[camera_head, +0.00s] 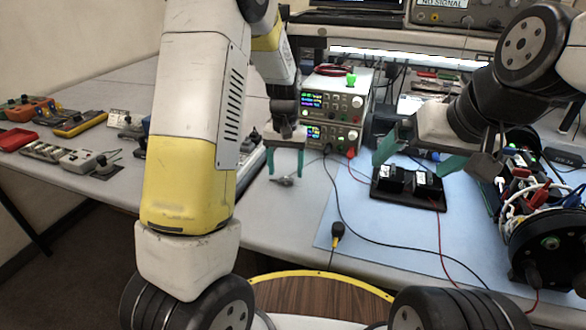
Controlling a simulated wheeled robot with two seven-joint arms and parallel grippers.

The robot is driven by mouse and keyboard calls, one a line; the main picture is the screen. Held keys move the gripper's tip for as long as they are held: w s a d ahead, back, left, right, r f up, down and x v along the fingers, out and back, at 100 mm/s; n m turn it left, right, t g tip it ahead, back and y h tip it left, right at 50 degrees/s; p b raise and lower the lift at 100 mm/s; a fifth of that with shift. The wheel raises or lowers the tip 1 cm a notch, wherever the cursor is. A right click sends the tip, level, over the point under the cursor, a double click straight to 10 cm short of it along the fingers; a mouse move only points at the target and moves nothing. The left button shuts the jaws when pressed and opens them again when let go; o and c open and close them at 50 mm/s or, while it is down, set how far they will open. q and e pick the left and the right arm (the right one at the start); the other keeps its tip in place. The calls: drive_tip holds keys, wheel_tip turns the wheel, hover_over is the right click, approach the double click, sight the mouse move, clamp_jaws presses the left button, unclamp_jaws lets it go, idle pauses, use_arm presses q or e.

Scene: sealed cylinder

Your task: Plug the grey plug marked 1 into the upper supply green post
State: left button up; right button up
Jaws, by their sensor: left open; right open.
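Two stacked bench supplies stand at the back centre, the upper supply (328,99) on the lower supply (331,135). A green piece (351,79) shows at the top of the upper supply; I cannot tell whether it is the green post. A small grey object (283,182) lies on the table just below my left gripper (285,174); it may be the grey plug, but no mark 1 is readable. My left gripper is open, its green fingers pointing down. My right gripper (420,157) is open above the black holder, with no object visible between its fingers.
A black holder (408,200) with two black blocks sits on the blue mat (375,235). A yellow-and-black piece (337,232) on a black lead lies nearby. A cylinder with coloured wires (545,240) stands at right. Meters and tools (80,123) lie at left.

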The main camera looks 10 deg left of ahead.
sight(286, 179)
use_arm(q)
wheel_tip(286, 179, down, 3)
drive_tip(key=shift+f, duration=0.2)
drive_tip(key=c, duration=1.4)
